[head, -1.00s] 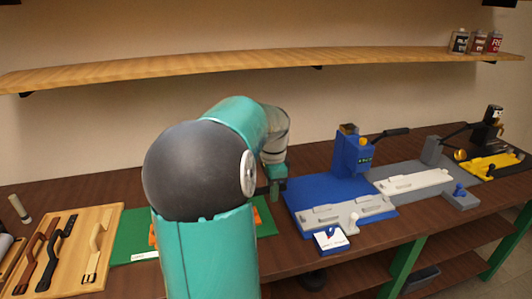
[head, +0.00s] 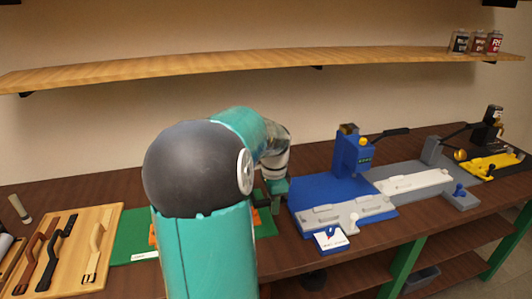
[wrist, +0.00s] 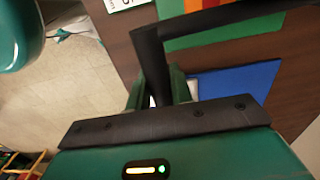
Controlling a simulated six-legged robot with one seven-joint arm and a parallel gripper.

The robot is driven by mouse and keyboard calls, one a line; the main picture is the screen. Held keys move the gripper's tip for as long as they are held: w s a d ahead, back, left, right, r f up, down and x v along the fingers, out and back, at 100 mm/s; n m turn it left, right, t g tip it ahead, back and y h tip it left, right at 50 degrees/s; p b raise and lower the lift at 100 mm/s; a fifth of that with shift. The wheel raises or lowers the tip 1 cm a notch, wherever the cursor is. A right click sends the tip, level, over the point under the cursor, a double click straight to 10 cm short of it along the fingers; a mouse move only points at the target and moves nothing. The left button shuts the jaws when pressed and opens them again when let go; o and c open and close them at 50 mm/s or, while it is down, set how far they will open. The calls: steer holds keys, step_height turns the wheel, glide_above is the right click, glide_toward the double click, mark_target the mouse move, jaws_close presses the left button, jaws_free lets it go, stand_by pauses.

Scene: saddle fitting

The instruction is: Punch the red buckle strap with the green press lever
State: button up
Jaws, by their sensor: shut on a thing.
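My gripper (head: 275,204) is to the left of the blue press, at the right end of a green base (head: 130,240). In the wrist view, its green fingers (wrist: 158,92) are shut on a black bar (wrist: 150,58) that looks like a lever handle and bends off to the upper right. The green base (wrist: 190,38) shows beyond the bar, with red (wrist: 206,4) and orange patches on it. I cannot tell whether the red patch is the strap. My arm hides most of the green station in the head view.
A wooden board (head: 70,225) at left holds reddish-brown, black and tan straps. The blue press (head: 353,155) with a black lever stands close right of my gripper. Grey and yellow stations (head: 490,165) are farther right. A shelf (head: 260,68) runs along the wall above.

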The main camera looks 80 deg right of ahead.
steer(key=shift+s+a+f, duration=0.1)
steer(key=shift+s+f, duration=0.1)
steer(key=shift+f, duration=0.35)
steer(key=shift+s+a+f, duration=0.1)
steer(key=shift+s+f, duration=0.05)
steer(key=shift+f, duration=1.35)
steer(key=shift+a, duration=0.1)
steer(key=shift+o, duration=0.2)
steer(key=shift+w+r, duration=0.15)
steer(key=shift+r, duration=0.65)
steer(key=shift+w+r, duration=0.1)
steer(key=shift+r, duration=0.7)
